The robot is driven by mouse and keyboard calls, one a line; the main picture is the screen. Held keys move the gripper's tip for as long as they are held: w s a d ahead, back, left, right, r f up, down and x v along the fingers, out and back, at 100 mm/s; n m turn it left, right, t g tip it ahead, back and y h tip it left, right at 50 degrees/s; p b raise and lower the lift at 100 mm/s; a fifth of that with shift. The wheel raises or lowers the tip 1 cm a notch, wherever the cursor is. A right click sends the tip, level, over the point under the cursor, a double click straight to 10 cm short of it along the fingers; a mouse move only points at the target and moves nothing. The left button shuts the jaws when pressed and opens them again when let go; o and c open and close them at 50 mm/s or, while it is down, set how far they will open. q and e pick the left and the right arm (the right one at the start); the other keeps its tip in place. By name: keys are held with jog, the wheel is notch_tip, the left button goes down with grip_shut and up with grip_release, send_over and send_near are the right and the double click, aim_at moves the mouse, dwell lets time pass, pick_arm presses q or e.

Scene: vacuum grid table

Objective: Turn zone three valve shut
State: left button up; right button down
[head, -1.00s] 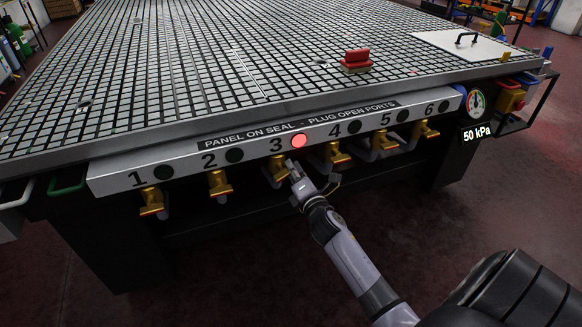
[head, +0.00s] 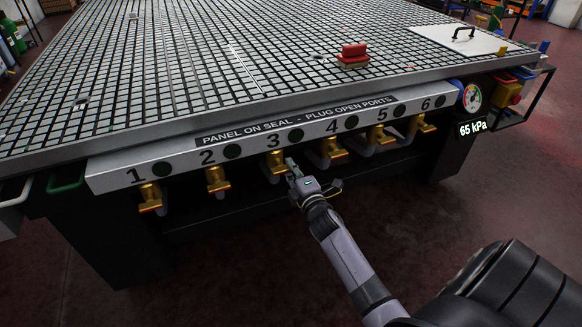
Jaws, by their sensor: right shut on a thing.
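The zone three valve (head: 274,161) is a brass valve under the number 3 on the table's front panel. The lamp (head: 296,136) beside the number 3 is dark green. My right gripper (head: 291,168) is at the right side of this valve, shut on its handle, which is mostly hidden by the fingers. The pressure display (head: 472,127) at the right end reads 65 kPa, below a round gauge (head: 472,97). My left gripper is not in view.
Brass valves 2 (head: 217,180) and 4 (head: 331,153) flank valve three closely. The grid table (head: 190,85) carries a red-handled block (head: 353,56) and a white panel (head: 455,42) with a black handle. Dark floor lies in front.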

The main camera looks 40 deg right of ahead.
jog(key=c, duration=1.7)
grip_release()
jog(key=v, duration=1.2)
